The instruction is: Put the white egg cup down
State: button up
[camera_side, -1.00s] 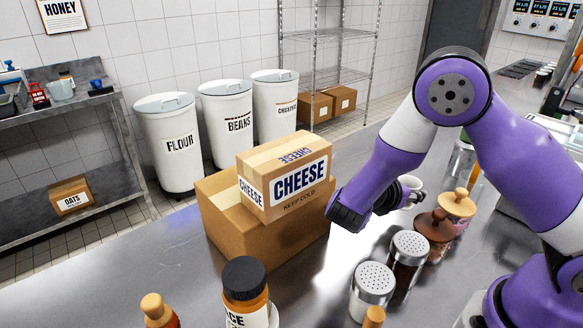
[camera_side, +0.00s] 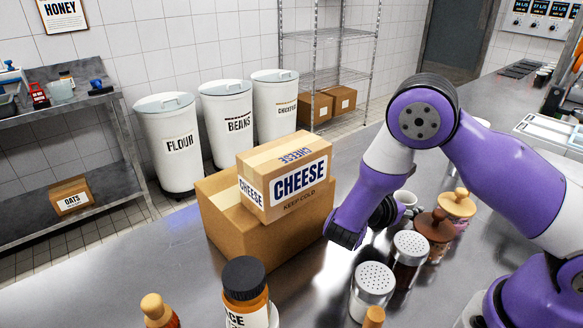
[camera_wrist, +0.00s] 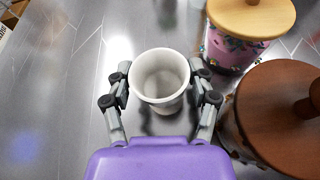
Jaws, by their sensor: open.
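The white egg cup (camera_wrist: 160,80) is upright between the two fingers of my gripper (camera_wrist: 160,92) in the wrist view, its open rim facing the camera. The jaws are open, with one finger close on each side of the cup. In the side view the egg cup (camera_side: 406,198) shows beyond my wrist, low over the steel counter, partly hidden by my gripper (camera_side: 388,211). It seems to stand on the counter, but its base is hidden.
A jar with a light wooden lid (camera_wrist: 250,18) and a jar with a brown lid (camera_wrist: 285,115) stand close right of the cup. Two shakers (camera_side: 373,290) are nearer the side camera. A cheese box (camera_side: 285,178) sits on a carton at left. The counter left of the cup is clear.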

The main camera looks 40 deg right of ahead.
jog(key=v, duration=0.7)
jog(key=shift+r, duration=0.1)
jog(key=shift+a+r, duration=0.15)
jog(key=shift+a, duration=0.05)
jog(key=m+y, duration=0.1)
jog(key=r+m+y, duration=0.1)
jog(key=m, duration=0.1)
jog(key=shift+y, duration=0.3)
jog(key=s+a+r+m+t+y, duration=0.2)
jog(key=s+r+m+y, duration=0.1)
jog(key=r+m+y, duration=0.2)
jog(key=s+a+r+m+t+y, duration=0.2)
jog(key=r+m+y, duration=0.3)
jog(key=m, duration=0.3)
jog(key=shift+s+a+r+m+t+y, duration=0.35)
jog(key=shift+a+r+t, duration=0.15)
jog(key=shift+r, duration=0.15)
jog(key=o, duration=0.4)
jog(key=shift+s+a+r, duration=0.2)
jog(key=shift+s+a, duration=0.1)
